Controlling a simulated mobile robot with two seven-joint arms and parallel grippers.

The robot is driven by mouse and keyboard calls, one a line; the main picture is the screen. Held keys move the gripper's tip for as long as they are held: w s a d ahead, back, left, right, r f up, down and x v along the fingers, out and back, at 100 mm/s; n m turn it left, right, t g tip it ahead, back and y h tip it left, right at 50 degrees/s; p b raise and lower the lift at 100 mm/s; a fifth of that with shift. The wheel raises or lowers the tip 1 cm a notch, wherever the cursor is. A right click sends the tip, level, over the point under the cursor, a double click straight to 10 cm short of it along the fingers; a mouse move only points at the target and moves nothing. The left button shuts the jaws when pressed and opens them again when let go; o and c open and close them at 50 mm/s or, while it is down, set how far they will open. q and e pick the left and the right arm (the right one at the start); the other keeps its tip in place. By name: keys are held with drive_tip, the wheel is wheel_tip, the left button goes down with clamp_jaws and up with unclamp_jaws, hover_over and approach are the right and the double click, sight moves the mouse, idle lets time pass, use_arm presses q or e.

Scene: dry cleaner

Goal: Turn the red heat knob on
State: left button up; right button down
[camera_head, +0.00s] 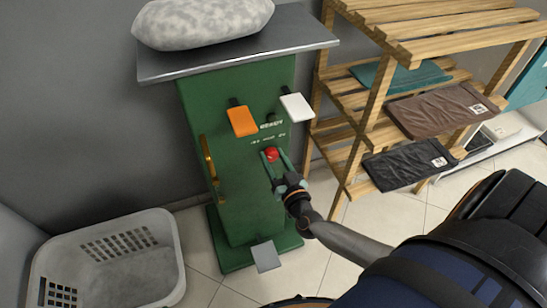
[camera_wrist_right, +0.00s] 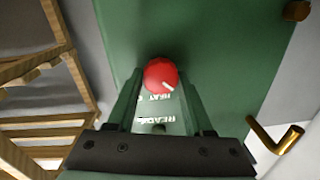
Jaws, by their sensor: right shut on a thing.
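The red heat knob (camera_head: 271,154) is on the front of the green press stand (camera_head: 236,185), below its printed labels. The fingers also show in the right wrist view (camera_wrist_right: 161,90). My left gripper is in neither view.
An orange paddle (camera_head: 242,121) and a white paddle (camera_head: 296,107) stick out above the knob. A brass handle (camera_head: 209,158) is on the stand's left side. A grey pedal (camera_head: 266,256) is at its foot. A wooden shelf (camera_head: 372,110) stands right, a white basket (camera_head: 166,245) lower left.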

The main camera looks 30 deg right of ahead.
drive_tip(key=m, duration=0.3)
drive_tip(key=shift+f+m, duration=0.1)
drive_tip(key=shift+m, duration=0.3)
drive_tip(key=m+b, duration=0.1)
drive_tip(key=m, duration=0.2)
drive_tip(key=shift+m, duration=0.3)
drive_tip(key=m+b, duration=0.1)
drive_tip(key=m, duration=0.4)
drive_tip(key=shift+f+m+t, duration=0.1)
drive_tip(key=shift+m+t, duration=0.2)
drive_tip(key=shift+m, duration=0.1)
drive_tip(key=m+b, duration=0.1)
drive_tip(key=m, duration=0.1)
drive_tip(key=shift+m+h, duration=0.3)
drive_tip(key=shift+h, duration=0.1)
drive_tip(key=shift+m+b, duration=0.3)
drive_tip(key=shift+m, duration=0.6)
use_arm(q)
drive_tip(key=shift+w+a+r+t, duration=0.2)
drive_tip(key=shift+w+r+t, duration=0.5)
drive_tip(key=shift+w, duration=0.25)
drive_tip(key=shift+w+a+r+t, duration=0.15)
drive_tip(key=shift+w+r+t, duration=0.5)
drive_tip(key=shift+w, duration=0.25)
use_arm(e)
drive_tip(key=shift+m, duration=0.6)
